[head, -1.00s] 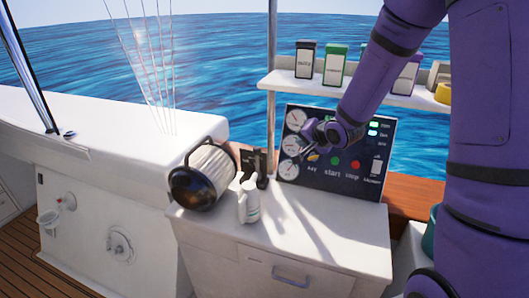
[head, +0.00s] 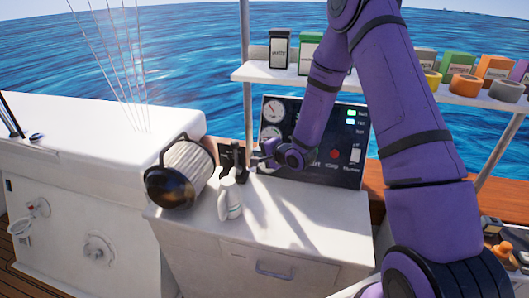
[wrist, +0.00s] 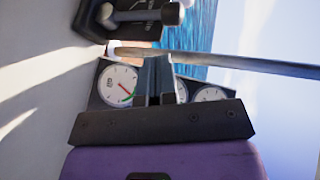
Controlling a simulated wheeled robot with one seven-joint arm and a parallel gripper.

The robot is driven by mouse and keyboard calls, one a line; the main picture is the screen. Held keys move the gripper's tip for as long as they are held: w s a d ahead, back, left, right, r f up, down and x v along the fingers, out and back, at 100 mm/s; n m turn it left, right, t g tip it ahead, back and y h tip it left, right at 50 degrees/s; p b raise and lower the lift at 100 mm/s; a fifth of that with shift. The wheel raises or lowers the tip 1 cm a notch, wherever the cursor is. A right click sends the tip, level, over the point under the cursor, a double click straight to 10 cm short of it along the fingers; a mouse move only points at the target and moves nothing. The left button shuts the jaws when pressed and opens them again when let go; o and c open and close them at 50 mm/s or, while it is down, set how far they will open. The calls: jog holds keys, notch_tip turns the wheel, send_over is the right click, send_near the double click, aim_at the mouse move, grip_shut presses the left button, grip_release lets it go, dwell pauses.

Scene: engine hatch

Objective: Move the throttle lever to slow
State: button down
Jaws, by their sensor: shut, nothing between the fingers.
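The throttle lever is on a small black control box (head: 232,157) on the white counter, left of the instrument panel. In the wrist view the dark box (wrist: 92,22) is at the top, and the lever's grey rod and dark round knob (wrist: 171,14) show on it. My gripper (head: 257,160) is just right of the box in the head view, pointing left at it. Its dark fingers (wrist: 153,75) are shut and empty. The knob lies beyond the fingertips, apparently apart from them. Whether the fingers touch the lever is unclear in the head view. Slow markings are not readable.
The instrument panel (head: 350,150) with gauges stands behind my arm. A shelf (head: 270,73) and a metal post (head: 246,100) are behind.

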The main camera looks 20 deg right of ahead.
aim_at(232, 144)
jog(key=x, duration=0.5)
jog(key=r+x, duration=0.1)
jog(key=x, duration=0.2)
jog(key=shift+w+a, duration=0.25)
jog(key=shift+w, duration=0.15)
jog(key=shift+w+a+r+g+h, duration=0.25)
jog(key=shift+w+a+g+h, duration=0.3)
jog(key=shift+a, duration=0.25)
jog(key=shift+w+a+n+g+h, duration=0.55)
jog(key=shift+w+a, duration=0.1)
jog(key=shift+a, duration=0.2)
jog(key=shift+w+a+f, duration=0.1)
jog(key=shift+w+a, duration=0.45)
jog(key=shift+a, duration=0.2)
